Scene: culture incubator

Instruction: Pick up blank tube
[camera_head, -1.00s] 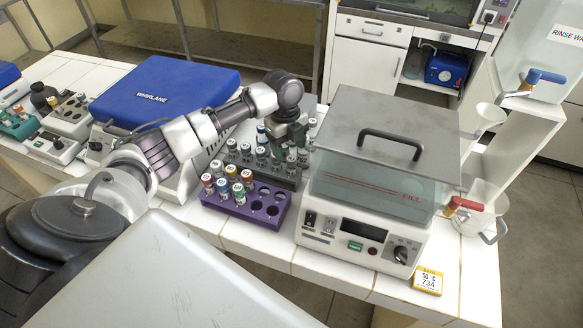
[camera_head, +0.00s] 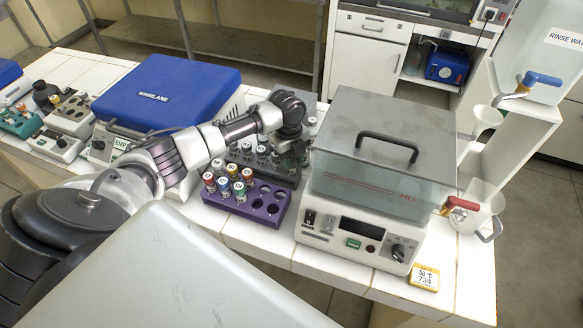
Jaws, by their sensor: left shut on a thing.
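My left gripper (camera_head: 291,150) reaches in from the left and points down over the right part of the grey rack (camera_head: 290,181). It is shut on a tube that its fingers and wrist mostly hide, so I cannot read its label or tell whether it is clear of the rack. Several white-capped tubes (camera_head: 247,147) stand in the grey rack to the left of the gripper. In front, the purple rack (camera_head: 245,209) holds several tubes with coloured caps (camera_head: 223,183) on its left side. Holes on its right side are empty. My right gripper is not in view.
The water bath (camera_head: 365,190) with its lidded tank stands close to the right of the racks. A blue-lidded Whirlane device (camera_head: 165,88) stands behind left. A yellow timer tag (camera_head: 425,277) lies at the front right. Bare white tiles (camera_head: 250,240) run along the front edge.

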